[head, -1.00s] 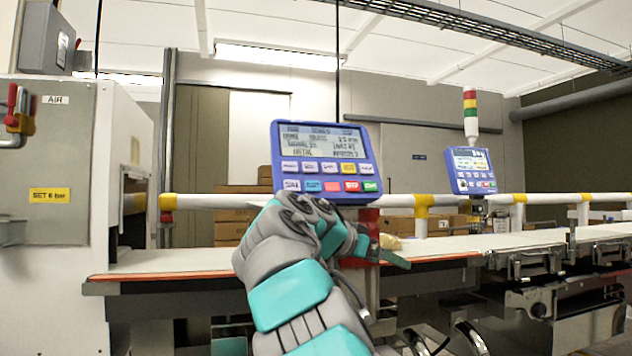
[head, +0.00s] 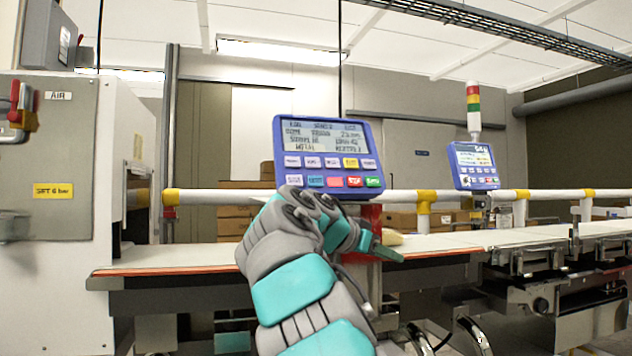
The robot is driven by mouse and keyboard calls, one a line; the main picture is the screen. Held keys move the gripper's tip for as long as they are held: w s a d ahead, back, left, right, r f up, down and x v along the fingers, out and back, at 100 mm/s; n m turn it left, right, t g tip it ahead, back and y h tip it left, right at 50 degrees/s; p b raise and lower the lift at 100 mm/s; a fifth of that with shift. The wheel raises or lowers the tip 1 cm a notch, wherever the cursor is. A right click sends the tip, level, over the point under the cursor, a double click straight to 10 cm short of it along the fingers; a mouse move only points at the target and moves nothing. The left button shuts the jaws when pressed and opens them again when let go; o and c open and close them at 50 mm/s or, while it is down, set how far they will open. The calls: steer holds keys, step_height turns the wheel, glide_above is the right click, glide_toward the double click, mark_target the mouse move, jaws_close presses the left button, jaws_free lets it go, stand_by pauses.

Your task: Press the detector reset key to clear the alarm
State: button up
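The nearer blue control panel (head: 320,158) stands above the belt at the picture's centre. It has a lit screen with dark text, too blurred to read surely, and two rows of coloured keys, among them blue, yellow, red and green. Which key is the detector reset cannot be read. My grey and teal arm reaches up from below to just under the panel. My gripper (head: 372,247) is at the arm's far end, to the lower right of the panel and apart from the keys. Its fingers are partly hidden by the wrist, so its opening cannot be told.
The white belt (head: 190,257) runs across behind my arm. A white rail with yellow joints (head: 426,200) runs behind. A grey cabinet (head: 60,150) is at left.

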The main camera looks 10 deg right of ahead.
jaws_close()
stand_by(1.0)
